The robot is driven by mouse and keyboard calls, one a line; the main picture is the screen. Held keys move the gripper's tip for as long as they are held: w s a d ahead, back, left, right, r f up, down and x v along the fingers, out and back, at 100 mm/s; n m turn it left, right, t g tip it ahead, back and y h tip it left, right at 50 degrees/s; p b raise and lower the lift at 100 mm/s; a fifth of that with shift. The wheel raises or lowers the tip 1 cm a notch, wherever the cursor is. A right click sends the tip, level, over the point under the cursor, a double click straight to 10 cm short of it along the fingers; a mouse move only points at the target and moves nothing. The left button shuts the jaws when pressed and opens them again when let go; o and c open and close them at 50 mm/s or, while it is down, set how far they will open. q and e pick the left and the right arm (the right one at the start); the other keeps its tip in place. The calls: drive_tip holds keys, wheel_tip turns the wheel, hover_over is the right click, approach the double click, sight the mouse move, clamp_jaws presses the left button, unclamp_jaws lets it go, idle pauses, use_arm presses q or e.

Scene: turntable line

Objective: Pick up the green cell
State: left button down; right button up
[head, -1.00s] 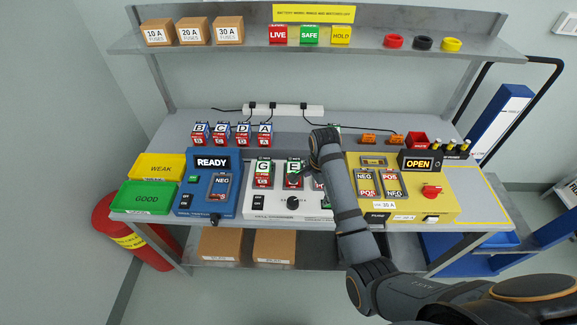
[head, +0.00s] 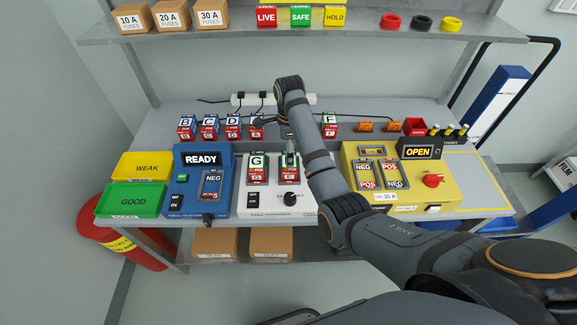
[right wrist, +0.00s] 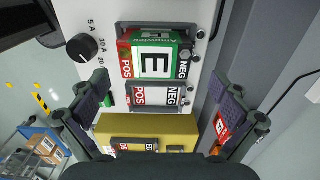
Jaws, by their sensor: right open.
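Cells with green tops stand in the white charger (head: 253,203). One is cell G (head: 257,162). Cell E shows large in the right wrist view (right wrist: 155,64), with green and red sides, lying in its bay between POS and NEG labels. Cell F (head: 330,125), also with a green top, stands at the back of the bench. My right gripper is open, its fingers (right wrist: 158,108) apart with nothing between them, above the charger near cell E. My left gripper is not in view.
Cells B, C, D and A (head: 208,126) stand in a back row. A blue READY tester (head: 222,190) is left of the charger, and a yellow OPEN tester (head: 410,180) is to the right. Green GOOD (head: 130,200) and yellow WEAK (head: 140,166) trays sit far left.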

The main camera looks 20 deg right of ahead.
drive_tip(key=shift+s+a+f+p, duration=0.1)
drive_tip(key=shift+s+f+p, duration=0.15)
drive_tip(key=shift+f, duration=0.25)
drive_tip(key=shift+s+f+p, duration=0.1)
drive_tip(key=shift+f+p, duration=0.25)
drive_tip(key=shift+f, duration=0.15)
wheel_tip(320, 180, down, 2)
drive_tip(key=shift+f, duration=0.25)
drive_tip(key=shift+w+f, duration=0.1)
drive_tip(key=shift+f, duration=0.15)
drive_tip(key=c, duration=1.4)
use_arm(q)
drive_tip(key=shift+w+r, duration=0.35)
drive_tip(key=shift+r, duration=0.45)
use_arm(e)
drive_tip(key=shift+r, duration=0.1)
drive_tip(key=shift+c, duration=0.7)
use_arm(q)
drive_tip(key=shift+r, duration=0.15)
use_arm(e)
drive_tip(key=shift+r, duration=0.1)
